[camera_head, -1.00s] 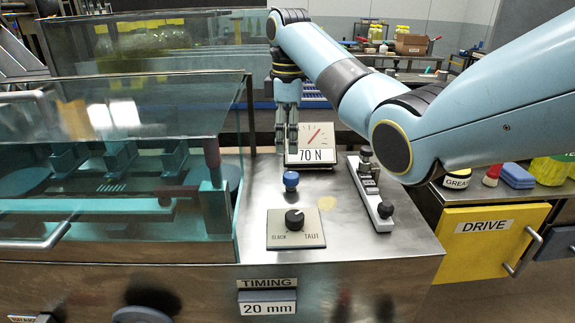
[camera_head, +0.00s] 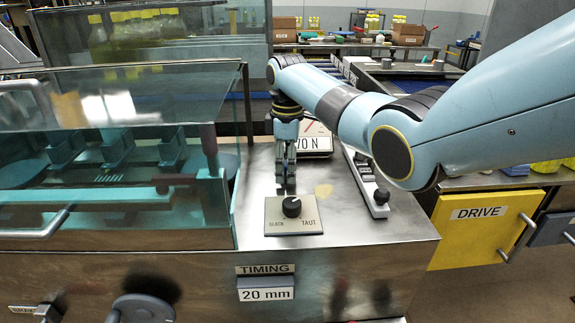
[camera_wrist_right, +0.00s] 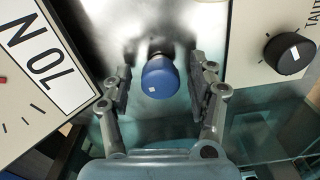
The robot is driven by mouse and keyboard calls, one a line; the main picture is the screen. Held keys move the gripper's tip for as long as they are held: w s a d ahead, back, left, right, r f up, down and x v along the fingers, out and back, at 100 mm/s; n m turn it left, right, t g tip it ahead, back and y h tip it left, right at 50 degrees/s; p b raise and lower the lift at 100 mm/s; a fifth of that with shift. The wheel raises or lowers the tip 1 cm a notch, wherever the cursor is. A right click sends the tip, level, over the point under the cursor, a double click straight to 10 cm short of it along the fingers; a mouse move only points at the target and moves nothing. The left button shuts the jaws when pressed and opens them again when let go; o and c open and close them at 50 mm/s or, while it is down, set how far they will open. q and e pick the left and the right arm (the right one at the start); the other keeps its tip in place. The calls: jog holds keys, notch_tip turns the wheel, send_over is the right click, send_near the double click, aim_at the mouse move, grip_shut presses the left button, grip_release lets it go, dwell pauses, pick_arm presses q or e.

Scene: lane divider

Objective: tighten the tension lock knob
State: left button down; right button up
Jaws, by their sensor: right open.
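A blue knob (camera_wrist_right: 160,77) with a small white mark on its top shows in the right wrist view, between the two fingers of my right gripper (camera_wrist_right: 165,90). The fingers stand apart on either side of it, with gaps showing. In the head view my right gripper (camera_head: 286,184) points down over the steel top and hides the blue knob. A black dial (camera_head: 291,207) on a plate marked SLACK and TAUT is in front of the gripper; it also shows at the right of the wrist view (camera_wrist_right: 290,54). My left gripper is not in view.
A 70 N gauge (camera_head: 316,144) stands just behind the gripper. A rail with a black knob (camera_head: 381,196) lies to the right. A glass-covered machine (camera_head: 110,150) borders the left.

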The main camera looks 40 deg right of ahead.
jog(key=c, duration=1.2)
jog(key=shift+r+m+p, duration=0.15)
jog(key=shift+m+p, duration=0.45)
jog(key=shift+p, duration=0.05)
jog(key=shift+r+m+p, duration=0.1)
jog(key=shift+m+p, duration=0.85)
jog(key=shift+m, duration=0.15)
jog(key=m+p, duration=0.2)
jog(key=m, duration=0.2)
jog(key=shift+m, duration=0.3)
jog(key=m+p, duration=0.2)
jog(key=m, duration=0.3)
jog(key=shift+w+d, duration=0.1)
pick_arm(q)
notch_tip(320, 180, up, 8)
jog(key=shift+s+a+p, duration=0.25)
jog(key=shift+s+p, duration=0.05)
jog(key=shift+p, duration=0.15)
pick_arm(e)
jog(key=m, duration=0.5)
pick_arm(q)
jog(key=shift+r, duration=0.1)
pick_arm(e)
jog(key=shift+w+m, duration=0.1)
jog(key=shift+m, duration=0.3)
